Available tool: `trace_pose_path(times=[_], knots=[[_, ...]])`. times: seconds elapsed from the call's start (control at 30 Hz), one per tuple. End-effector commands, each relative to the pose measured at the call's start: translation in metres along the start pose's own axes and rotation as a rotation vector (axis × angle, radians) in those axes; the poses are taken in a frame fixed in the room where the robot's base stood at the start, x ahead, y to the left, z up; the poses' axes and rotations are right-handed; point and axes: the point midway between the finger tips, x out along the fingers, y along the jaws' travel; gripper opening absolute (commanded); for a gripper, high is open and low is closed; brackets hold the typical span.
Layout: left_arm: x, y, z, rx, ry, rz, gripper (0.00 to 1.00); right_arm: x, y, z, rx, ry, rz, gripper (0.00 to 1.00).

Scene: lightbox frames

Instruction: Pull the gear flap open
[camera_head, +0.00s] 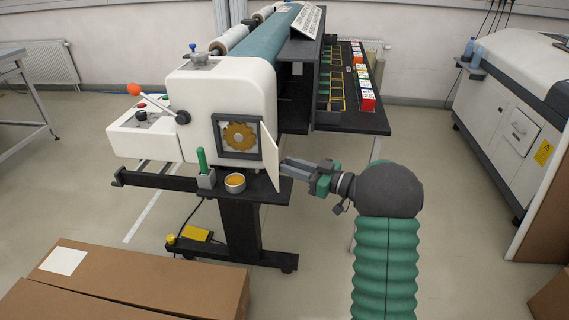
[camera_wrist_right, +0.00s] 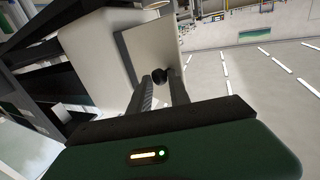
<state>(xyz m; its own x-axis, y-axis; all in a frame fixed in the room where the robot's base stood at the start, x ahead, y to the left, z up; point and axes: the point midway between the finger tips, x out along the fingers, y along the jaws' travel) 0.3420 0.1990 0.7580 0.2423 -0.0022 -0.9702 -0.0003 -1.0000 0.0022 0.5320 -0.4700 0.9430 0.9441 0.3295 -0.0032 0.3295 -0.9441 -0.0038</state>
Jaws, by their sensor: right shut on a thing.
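The gear flap (camera_head: 270,157) is a thin white panel on the end of the white machine housing. It stands swung out at the right side of a dark square frame (camera_head: 262,137), with the yellow gear (camera_head: 239,136) visible inside the opening. In the wrist view the flap (camera_wrist_right: 152,42) is ahead of my fingers and has a small dark round knob (camera_wrist_right: 159,76). My right gripper (camera_head: 284,167) is at the flap's right side, its fingers (camera_wrist_right: 160,82) shut on the knob. The flap hides the knob in the head view. My left gripper is out of view.
A small shelf below the gear opening holds a green-handled tool (camera_head: 202,162) in a holder and a round cup (camera_head: 235,183). An orange-tipped lever (camera_head: 134,89) sticks out at left. Cardboard boxes (camera_head: 140,280) stand in front.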

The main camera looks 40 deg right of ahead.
Motion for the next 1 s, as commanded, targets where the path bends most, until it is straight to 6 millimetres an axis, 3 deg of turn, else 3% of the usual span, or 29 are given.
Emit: trace_pose_path(times=[0.03,0.63,0.67,0.8,1.0], knots=[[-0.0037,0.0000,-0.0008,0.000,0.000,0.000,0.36,0.0040,0.0057,-0.0097,-0.010,0.015,0.012,0.00],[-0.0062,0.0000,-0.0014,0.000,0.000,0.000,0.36,0.0076,0.0066,-0.0100,-0.016,0.018,0.002,0.00],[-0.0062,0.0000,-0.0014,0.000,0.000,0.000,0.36,0.0075,0.0067,-0.0100,-0.016,0.018,0.002,0.26],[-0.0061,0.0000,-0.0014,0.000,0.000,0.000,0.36,0.0057,0.0072,-0.0102,-0.016,0.019,0.003,0.44],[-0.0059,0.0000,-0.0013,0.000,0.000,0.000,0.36,0.0021,0.0080,-0.0096,-0.016,0.017,0.009,0.44]])
